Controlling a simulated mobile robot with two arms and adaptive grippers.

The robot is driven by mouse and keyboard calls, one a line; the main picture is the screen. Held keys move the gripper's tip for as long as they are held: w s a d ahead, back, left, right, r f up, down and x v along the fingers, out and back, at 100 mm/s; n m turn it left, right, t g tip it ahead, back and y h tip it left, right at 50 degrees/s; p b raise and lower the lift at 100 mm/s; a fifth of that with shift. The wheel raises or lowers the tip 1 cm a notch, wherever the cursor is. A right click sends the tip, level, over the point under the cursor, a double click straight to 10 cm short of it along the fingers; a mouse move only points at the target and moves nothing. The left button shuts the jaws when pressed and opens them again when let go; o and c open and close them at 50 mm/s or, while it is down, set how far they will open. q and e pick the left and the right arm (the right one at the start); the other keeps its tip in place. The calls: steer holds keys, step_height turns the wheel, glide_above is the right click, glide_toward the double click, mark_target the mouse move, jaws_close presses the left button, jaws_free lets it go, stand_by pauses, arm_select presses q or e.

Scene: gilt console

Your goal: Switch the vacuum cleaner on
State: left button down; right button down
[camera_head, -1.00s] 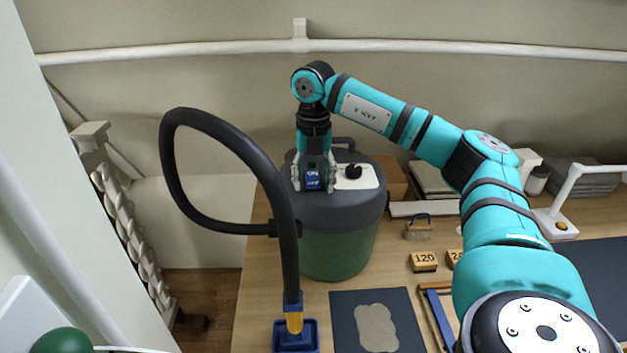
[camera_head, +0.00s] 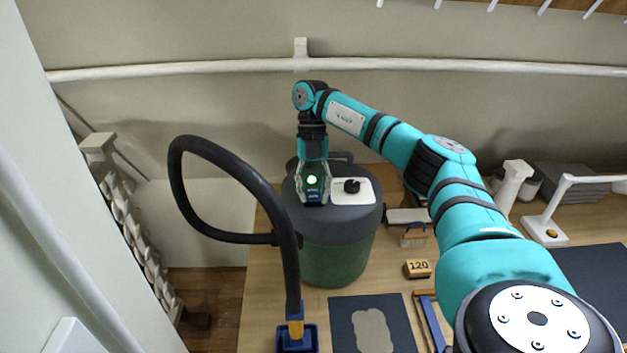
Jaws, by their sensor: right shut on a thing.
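The vacuum cleaner (camera_head: 337,262) is a green drum with a dark grey lid (camera_head: 350,218), standing on the table. A white plate (camera_head: 361,196) with a black knob (camera_head: 352,186) is on the lid. My right gripper (camera_head: 313,203) comes down from above onto the lid, over the plate's left end and left of the knob, apart from it. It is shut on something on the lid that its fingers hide. A green light (camera_head: 312,180) glows at the gripper; I cannot tell what it belongs to. A black hose (camera_head: 235,185) loops left of the drum. My left gripper is out of view.
The hose ends at a blue fitting (camera_head: 297,338) at the table's front. A dark mat (camera_head: 372,325), a block marked 120 (camera_head: 417,269) and a padlock-shaped item (camera_head: 413,236) lie to the right. A white lamp (camera_head: 546,228) stands farther right. A wall rail (camera_head: 400,65) runs behind.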

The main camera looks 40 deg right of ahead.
stand_by(0.3)
steer(key=c, duration=1)
jaws_free()
steer(key=shift+w, duration=0.1)
steer(key=shift+o, duration=0.2)
steer(key=v, duration=1.2)
steer(key=shift+w+d, duration=0.15)
steer(key=shift+d, duration=0.05)
steer(key=shift+f, duration=0.2)
